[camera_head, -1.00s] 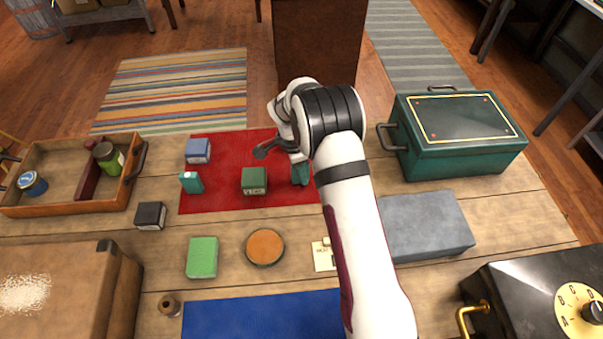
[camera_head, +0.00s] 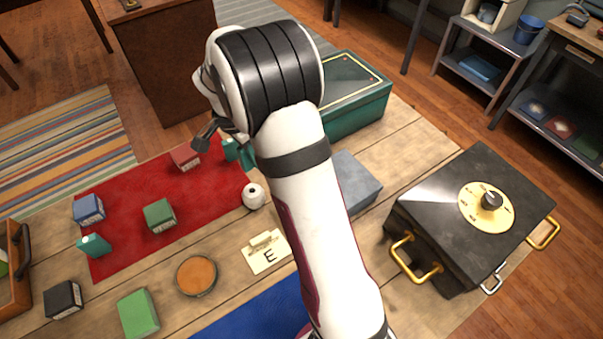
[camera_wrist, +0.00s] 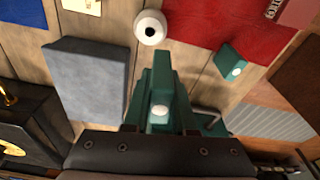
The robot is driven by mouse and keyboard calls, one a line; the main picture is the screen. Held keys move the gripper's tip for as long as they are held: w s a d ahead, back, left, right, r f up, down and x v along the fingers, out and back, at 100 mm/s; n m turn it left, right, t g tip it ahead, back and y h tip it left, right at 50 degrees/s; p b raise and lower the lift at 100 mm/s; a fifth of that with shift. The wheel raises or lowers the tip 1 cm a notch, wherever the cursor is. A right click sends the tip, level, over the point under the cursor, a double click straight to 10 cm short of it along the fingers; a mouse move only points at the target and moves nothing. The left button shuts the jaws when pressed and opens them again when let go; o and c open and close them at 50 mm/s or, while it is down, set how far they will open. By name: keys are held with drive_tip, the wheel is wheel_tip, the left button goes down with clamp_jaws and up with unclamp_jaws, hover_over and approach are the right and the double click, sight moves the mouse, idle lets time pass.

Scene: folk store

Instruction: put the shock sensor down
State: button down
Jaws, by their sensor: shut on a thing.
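My gripper (camera_wrist: 160,122) is shut on a teal block with a pale round button, taken to be the shock sensor (camera_wrist: 158,88), in the wrist view. In the head view my arm hides most of the gripper, and a teal piece (camera_head: 247,157) shows beside the wrist. A similar teal block with a pale button (camera_head: 231,149) stands at the red mat's far right edge; it also shows in the wrist view (camera_wrist: 231,66). Another teal block (camera_head: 94,246) stands at the mat's left. I cannot tell how high the held block is.
The red mat (camera_head: 125,240) also bears blue, green and red boxes. A white round jar (camera_head: 253,196), a grey block (camera_head: 357,182) and a green toolbox (camera_head: 357,108) stand near the arm. A black box (camera_head: 430,200) is at right. Bare planks lie between them.

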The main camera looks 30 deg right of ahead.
drive_tip(key=s+d+r+m, duration=0.1)
drive_tip(key=s+d+r, duration=0.3)
drive_tip(key=s+d, duration=0.75)
drive_tip(key=s+d+r, duration=0.1)
drive_tip(key=s+d, duration=0.3)
drive_tip(key=s, duration=0.3)
drive_tip(key=s+d+r, duration=0.2)
drive_tip(key=s+d, duration=0.2)
drive_tip(key=s, duration=0.3)
hover_over(347, 179)
drive_tip(key=s+a, duration=0.2)
drive_tip(key=shift+m, duration=0.4)
wheel_tip(347, 179, down, 7)
drive_tip(key=shift+w+f, duration=0.2)
drive_tip(key=shift+f, duration=1.85)
drive_tip(key=shift+f, duration=0.2)
drive_tip(key=c, duration=0.7)
unclamp_jaws()
drive_tip(key=shift+r, duration=0.1)
